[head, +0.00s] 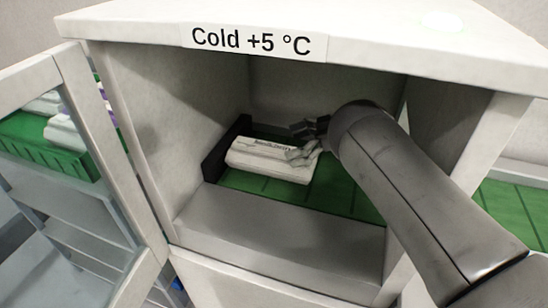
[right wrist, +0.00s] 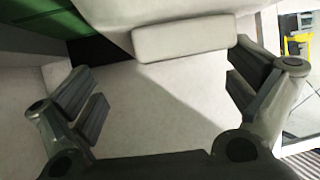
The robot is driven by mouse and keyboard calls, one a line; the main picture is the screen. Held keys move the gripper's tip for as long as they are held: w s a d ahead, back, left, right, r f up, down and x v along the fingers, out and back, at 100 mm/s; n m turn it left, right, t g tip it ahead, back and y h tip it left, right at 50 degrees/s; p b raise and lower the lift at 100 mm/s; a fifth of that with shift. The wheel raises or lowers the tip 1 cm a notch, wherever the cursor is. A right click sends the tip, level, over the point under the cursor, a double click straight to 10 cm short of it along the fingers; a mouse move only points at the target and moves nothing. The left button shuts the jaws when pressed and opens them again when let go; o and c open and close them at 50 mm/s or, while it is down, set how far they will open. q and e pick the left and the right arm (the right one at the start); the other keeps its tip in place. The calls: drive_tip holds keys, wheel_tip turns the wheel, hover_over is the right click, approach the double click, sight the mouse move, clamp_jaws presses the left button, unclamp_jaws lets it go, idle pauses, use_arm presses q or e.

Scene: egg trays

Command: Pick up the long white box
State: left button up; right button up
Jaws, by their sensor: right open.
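The long white box (head: 268,160), with small print along its top edge, lies inside the open cabinet on a green surface. My right gripper (head: 303,143) reaches in from the right and is at the box's right end. Its fingers are spread, one near the back edge and one over the front right part; I cannot tell whether they touch it. In the right wrist view the fingers stand wide apart, with a pale block (right wrist: 185,40), seemingly the box's end, at the top between them. My left gripper is not in view.
The cabinet (head: 290,265), labelled "Cold +5 °C", has close side walls, a top and a raised front sill. Its glass door (head: 75,180) stands open at the left. A dark bracket (head: 222,150) is left of the box. Green trays (head: 45,145) with white items show behind the door.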

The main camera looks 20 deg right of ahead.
sight(276, 148)
drive_tip(key=shift+p+x, duration=0.45)
drive_tip(key=shift+x, duration=1.9)
drive_tip(key=shift+r, duration=0.25)
drive_tip(key=c, duration=1.4)
drive_tip(key=shift+r, duration=0.1)
drive_tip(key=shift+c, duration=0.6)
drive_tip(key=shift+r, duration=0.2)
